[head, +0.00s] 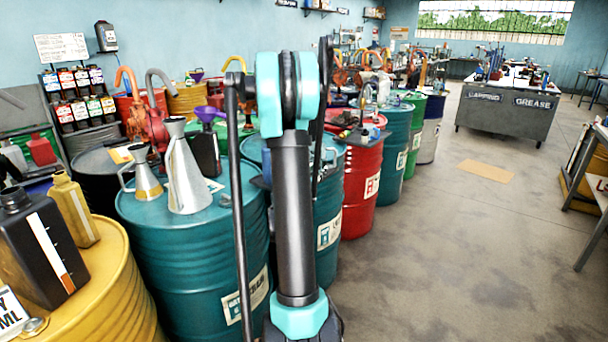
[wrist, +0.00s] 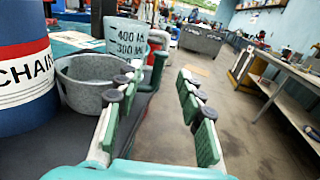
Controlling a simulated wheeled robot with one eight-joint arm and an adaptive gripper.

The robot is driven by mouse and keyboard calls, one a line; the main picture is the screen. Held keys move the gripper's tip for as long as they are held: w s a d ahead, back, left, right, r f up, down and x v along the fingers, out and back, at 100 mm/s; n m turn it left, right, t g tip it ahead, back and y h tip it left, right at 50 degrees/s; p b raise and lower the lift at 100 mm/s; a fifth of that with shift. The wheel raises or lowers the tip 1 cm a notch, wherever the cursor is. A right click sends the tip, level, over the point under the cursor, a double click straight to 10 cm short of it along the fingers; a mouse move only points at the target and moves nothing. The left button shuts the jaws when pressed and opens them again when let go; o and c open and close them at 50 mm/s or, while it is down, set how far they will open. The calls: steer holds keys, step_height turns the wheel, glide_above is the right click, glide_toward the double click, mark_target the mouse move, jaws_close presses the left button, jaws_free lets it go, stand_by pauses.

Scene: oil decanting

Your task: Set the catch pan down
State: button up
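A grey, round, open-topped pan (wrist: 76,88), which looks like the catch pan, sits upright on a dark surface at the left of the wrist view. In the head view my arm blocks the middle, and I can make out neither the gripper nor the pan.
A blue can (wrist: 25,65) marked CHAIN stands left of the pan, and a measuring jug (wrist: 124,38) behind it.

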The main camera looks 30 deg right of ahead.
mark_target(324, 163)
steer(key=x, duration=0.8)
steer(key=shift+w+f, duration=0.1)
jaws_close()
stand_by(0.4)
